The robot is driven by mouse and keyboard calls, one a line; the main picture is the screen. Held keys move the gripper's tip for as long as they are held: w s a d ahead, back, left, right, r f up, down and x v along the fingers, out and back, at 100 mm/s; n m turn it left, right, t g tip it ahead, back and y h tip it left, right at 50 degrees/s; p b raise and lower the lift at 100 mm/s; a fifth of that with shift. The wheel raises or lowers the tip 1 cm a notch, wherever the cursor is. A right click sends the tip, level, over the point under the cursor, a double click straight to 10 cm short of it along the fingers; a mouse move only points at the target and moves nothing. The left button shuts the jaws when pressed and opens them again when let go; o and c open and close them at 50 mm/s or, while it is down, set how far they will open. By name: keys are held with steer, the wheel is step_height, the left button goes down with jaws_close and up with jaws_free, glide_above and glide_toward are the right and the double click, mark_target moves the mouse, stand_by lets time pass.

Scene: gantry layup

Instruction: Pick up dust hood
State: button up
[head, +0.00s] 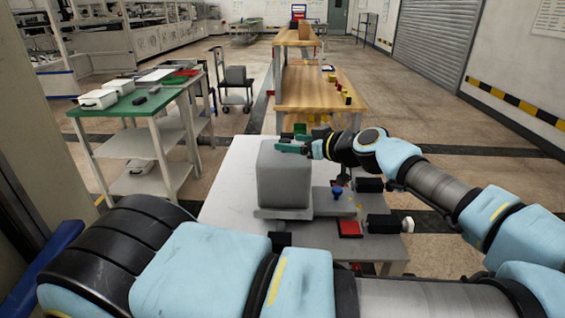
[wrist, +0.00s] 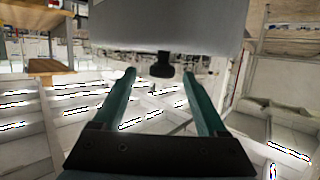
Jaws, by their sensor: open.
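The dust hood is a grey box-shaped cover (head: 284,182) standing upright on a flat base on the white table in the head view. In the wrist view its pale grey face (wrist: 170,22) fills the top, with a black knob (wrist: 162,66) below its edge. My gripper (head: 291,138) reaches in from the right at the hood's top edge. In the wrist view my gripper (wrist: 157,73) has its two green fingers apart, with the knob appearing between the fingertips. I see no contact, and the exact distance to the knob is unclear.
The white table (head: 230,195) also holds a red block (head: 349,229), a blue knob (head: 337,192) and black fittings to the hood's right. A green-topped bench (head: 125,107) stands at left, and a wooden bench (head: 315,92) lies behind. The table's left part is clear.

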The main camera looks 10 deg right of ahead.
mark_target(281, 140)
steer(key=p+x, duration=0.3)
steer(key=x, duration=0.2)
steer(key=shift+a, duration=0.25)
steer(key=shift+w+a+f, duration=0.2)
steer(key=shift+w+f, duration=0.1)
steer(key=shift+w, duration=0.1)
jaws_close()
stand_by(0.9)
